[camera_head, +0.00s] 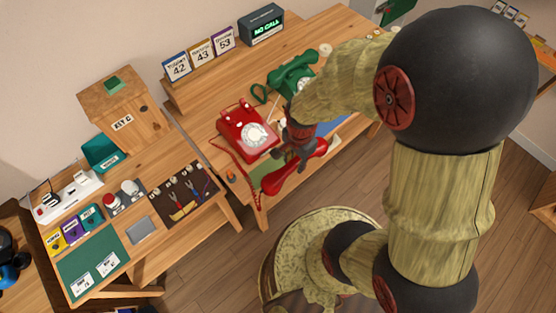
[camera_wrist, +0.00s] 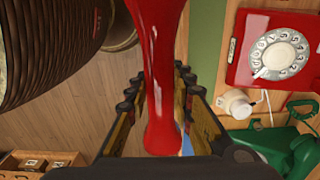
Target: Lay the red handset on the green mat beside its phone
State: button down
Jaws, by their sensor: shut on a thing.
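My gripper (camera_head: 298,150) is shut on the red handset (camera_head: 312,172), around the middle of its grip. In the wrist view the handset (camera_wrist: 160,70) runs lengthwise between the fingers (camera_wrist: 155,95). The red phone (camera_head: 238,120) sits on the bench behind and left of the gripper, its cradle bare; in the wrist view it (camera_wrist: 240,72) is at upper right. The green mat (camera_head: 256,173) lies in front of the phone, partly hidden by the handset. The mat shows as a strip in the wrist view (camera_wrist: 206,40). The gap between handset and mat is unclear.
A green phone (camera_head: 288,72) stands farther back, with a blue mat (camera_head: 332,124) before it. A red cord (camera_head: 236,160) hangs beside the red phone. A small orange item (camera_head: 231,176) is near the bench's left edge. Floor (camera_wrist: 75,75) shows beyond the bench edge.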

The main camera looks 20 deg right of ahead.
jog(key=b, duration=0.2)
send_over(277, 162)
jog(key=f, duration=0.7)
jog(key=shift+s+f, duration=0.25)
jog(key=shift+w+f+b, duration=0.1)
jog(key=shift+f+b, duration=0.15)
jog(key=shift+b, duration=0.05)
jog(key=shift+w+f+b, duration=0.1)
jog(key=shift+f+b, duration=0.4)
jog(key=shift+f, duration=1.05)
jog(key=shift+f, duration=0.1)
jog(key=c, duration=1.6)
grip_release()
jog(key=shift+c, duration=0.2)
jog(key=shift+o, duration=0.4)
